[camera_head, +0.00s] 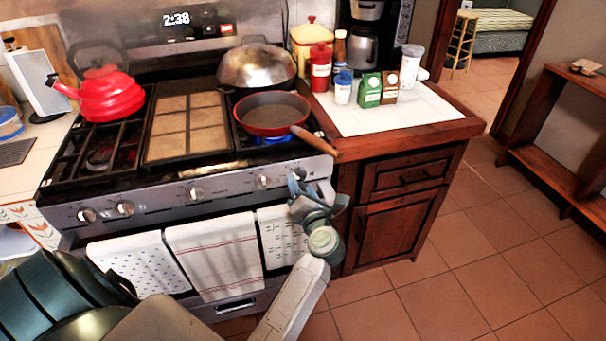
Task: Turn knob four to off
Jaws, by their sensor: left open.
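The stove (225,190) has a row of several knobs along its steel front panel. Counting from the left, the fourth knob (263,181) is light metal and fully visible, and the rightmost knob (298,173) is beside my gripper. A blue flame (272,141) shows under the red pan (272,114) on the front right burner. My left gripper (318,188) is open and empty in front of the right end of the panel, to the right of the fourth knob. I cannot tell whether it touches the panel. My right gripper is not in view.
The pan's wooden handle (315,141) sticks out over the stove's front right edge, above my gripper. Towels (215,255) hang on the oven door. A red kettle (104,95) and a domed lid (257,66) are on the stove. Tiled floor (460,260) is clear at right.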

